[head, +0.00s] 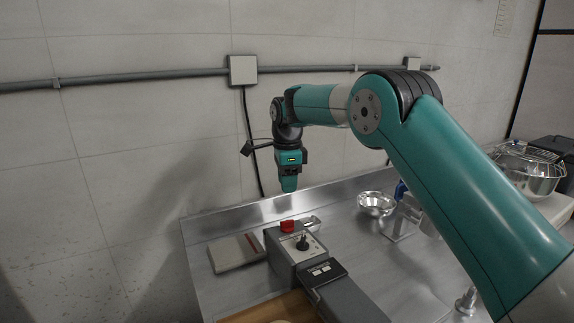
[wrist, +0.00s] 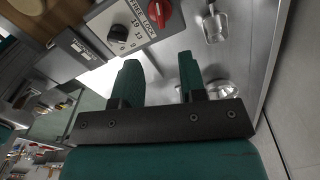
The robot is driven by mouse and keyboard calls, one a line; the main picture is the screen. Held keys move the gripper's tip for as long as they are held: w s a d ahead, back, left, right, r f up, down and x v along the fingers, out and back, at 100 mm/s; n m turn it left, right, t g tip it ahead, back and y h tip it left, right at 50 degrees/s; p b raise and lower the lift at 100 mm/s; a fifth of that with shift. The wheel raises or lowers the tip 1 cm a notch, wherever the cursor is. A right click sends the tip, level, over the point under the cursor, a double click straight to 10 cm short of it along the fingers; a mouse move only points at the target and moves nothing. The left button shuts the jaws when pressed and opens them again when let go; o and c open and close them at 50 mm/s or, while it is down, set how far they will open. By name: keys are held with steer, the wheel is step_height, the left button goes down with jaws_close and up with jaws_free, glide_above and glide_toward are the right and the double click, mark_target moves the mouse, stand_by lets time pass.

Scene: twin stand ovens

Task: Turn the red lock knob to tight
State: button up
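The red lock knob (head: 287,226) sits on the far end of a grey machine (head: 279,250) on the steel bench. In the wrist view the red knob (wrist: 160,13) is at the top, with a pale pointer line on it, beside a panel lettered LOCK. A black knob (head: 303,243) stands next to it; it also shows in the wrist view (wrist: 118,34) beside printed numbers. My gripper (head: 289,187) points down above the red knob, apart from it. In the wrist view my gripper (wrist: 159,65) has its two fingers spread with nothing between them.
A flat grey item with a red strip (head: 237,252) lies left of the machine. A metal bowl (head: 376,204) and a scoop (wrist: 213,25) are on the bench. A tiled wall with a pipe (head: 150,77) stands close behind.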

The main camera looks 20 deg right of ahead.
step_height(320, 180, up, 6)
steer(key=shift+f, duration=0.15)
stand_by(0.3)
steer(key=s+a+r+n+y, duration=0.1)
steer(key=s+r+n, duration=0.2)
steer(key=s+n, duration=0.5)
steer(key=s+a+r+n+y, duration=0.15)
steer(key=s+n, duration=0.35)
steer(key=s, duration=0.5)
steer(key=s+a+f+n+y, duration=0.1)
steer(key=s+n, duration=0.5)
steer(key=s, duration=0.6)
steer(key=s+a+f+n, duration=0.1)
steer(key=s+f+n, duration=0.2)
steer(key=s+n, duration=0.4)
steer(key=s, duration=0.5)
steer(key=shift+y, duration=0.35)
